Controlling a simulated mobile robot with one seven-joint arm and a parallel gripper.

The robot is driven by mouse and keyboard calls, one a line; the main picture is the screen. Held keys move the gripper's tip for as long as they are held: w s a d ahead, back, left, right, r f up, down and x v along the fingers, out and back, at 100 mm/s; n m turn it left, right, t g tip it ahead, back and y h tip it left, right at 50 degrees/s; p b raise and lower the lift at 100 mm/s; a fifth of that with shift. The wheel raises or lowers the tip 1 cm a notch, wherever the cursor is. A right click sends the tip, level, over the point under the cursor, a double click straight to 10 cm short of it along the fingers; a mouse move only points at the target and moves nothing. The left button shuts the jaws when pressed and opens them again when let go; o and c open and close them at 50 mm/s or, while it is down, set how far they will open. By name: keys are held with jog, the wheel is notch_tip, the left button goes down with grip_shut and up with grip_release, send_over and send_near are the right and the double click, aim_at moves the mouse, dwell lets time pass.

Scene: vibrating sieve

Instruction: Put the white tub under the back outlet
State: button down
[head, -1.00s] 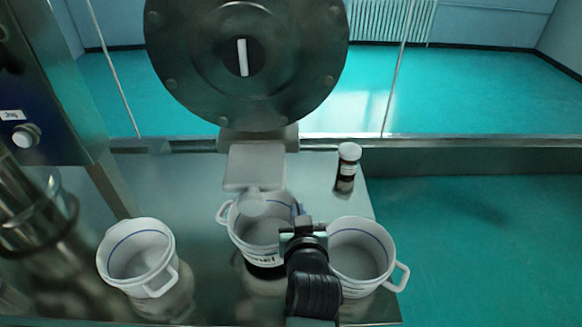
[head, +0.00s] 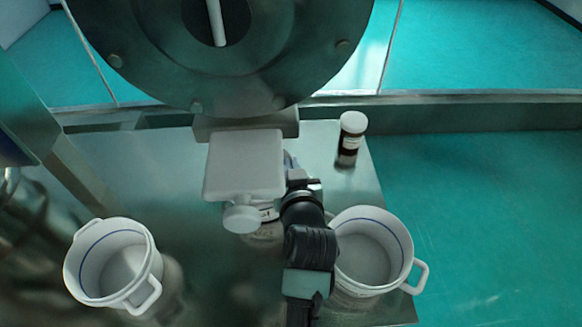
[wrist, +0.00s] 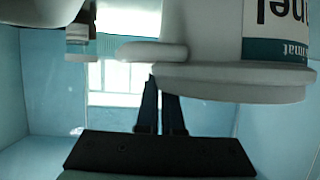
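A white tub (head: 268,214) with a dark-lettered label is mostly hidden beneath a pale grey outlet block (head: 243,165) with a round end, below the big steel drum. In the wrist view the same tub (wrist: 215,30) is close on the right, its lettering upside down, its thick rim crossing the fingertips. My gripper (head: 302,187) is at the tub's right side in the head view. Its dark fingers (wrist: 162,100) are close together and appear shut on the tub's edge; the exact contact is hidden. Whether the tub touches the table is hidden.
A second white tub (head: 112,265) stands at the left and a third (head: 366,252) stands right beside my arm. A dark jar with a white lid (head: 350,140) stands at the table's back right. The steel table (head: 185,185) is bare between left tub and outlet.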

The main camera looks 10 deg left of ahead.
jog(key=shift+w+f, duration=0.15)
jog(key=shift+f, duration=0.3)
jog(key=c, duration=1.3)
grip_release()
jog(key=shift+o, duration=1.4)
jog(key=shift+r, duration=0.1)
jog(key=b+v, duration=0.1)
jog(key=v, duration=1.1)
